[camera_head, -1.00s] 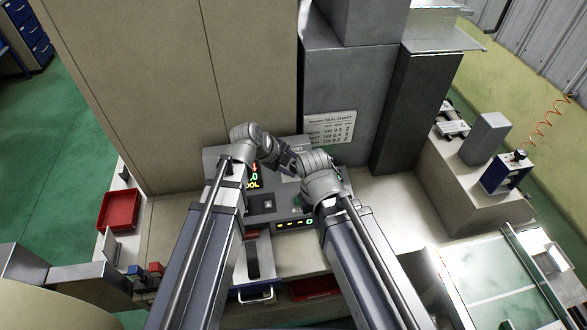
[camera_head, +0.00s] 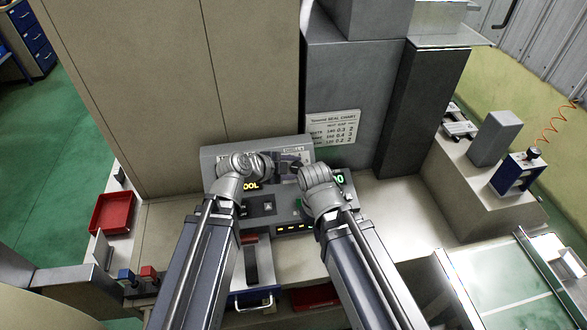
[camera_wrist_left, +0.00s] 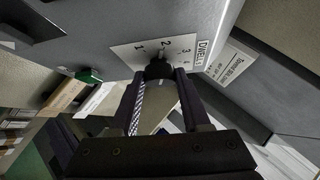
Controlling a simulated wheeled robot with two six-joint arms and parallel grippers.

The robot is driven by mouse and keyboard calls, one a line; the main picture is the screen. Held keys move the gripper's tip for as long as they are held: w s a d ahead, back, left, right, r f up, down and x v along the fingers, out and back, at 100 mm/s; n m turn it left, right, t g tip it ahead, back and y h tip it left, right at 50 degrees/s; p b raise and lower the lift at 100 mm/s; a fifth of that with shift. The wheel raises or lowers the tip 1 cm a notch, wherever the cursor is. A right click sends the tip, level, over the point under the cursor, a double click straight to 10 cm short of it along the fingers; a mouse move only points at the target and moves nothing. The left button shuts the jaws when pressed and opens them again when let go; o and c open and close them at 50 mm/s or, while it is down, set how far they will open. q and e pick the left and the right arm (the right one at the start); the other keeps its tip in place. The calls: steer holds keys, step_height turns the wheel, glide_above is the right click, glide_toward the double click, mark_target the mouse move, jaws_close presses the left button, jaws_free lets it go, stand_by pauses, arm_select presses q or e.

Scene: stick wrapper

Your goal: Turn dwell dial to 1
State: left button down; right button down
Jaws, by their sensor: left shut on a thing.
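The dwell dial (camera_wrist_left: 158,70) is a dark round knob on a white plate (camera_wrist_left: 128,54) marked DWELL with numerals 1 to 4, in the left wrist view. My left gripper (camera_wrist_left: 160,84) has a finger on each side of the knob and is shut on it. In the head view my left gripper (camera_head: 290,166) reaches right across the upper panel and hides the dial. My right wrist is just right of it; the right fingers are hidden.
The grey control panel (camera_head: 222,152) has lit displays, including a green one (camera_head: 339,179) beside my right wrist. A seal chart (camera_head: 333,127) is on the dark housing behind. A green button (camera_wrist_left: 88,75) sits near the dial plate. A red bin (camera_head: 112,213) stands at left.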

mark_target(293, 169)
arm_select(q)
steer(key=shift+s, duration=0.1)
steer(key=shift+c, duration=1.8)
jaws_free()
steer(key=shift+r, duration=0.1)
step_height(293, 169, up, 10)
steer(key=p, duration=1)
